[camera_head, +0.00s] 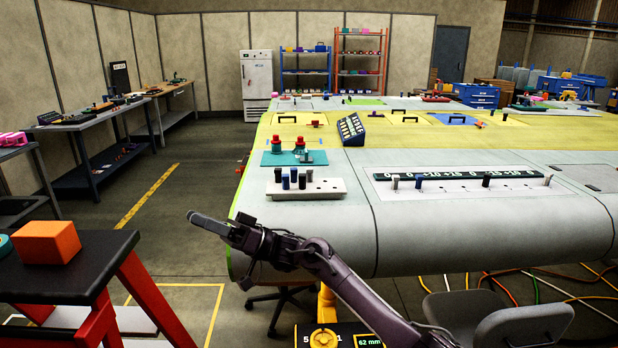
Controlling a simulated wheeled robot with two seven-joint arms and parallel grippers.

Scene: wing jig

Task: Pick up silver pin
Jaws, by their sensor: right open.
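I cannot tell which is the silver pin meant. My right gripper (208,222) is open and empty, off the wing's left edge, in front of and left of the block. My left gripper is out of view.
The grey and yellow wing (440,228) fills the middle and right. A teal plate (287,158) with red-topped parts lies behind the block. A red-legged stand (110,245) with an orange box (46,242) is at the left. A chair (520,325) and cables are below right.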

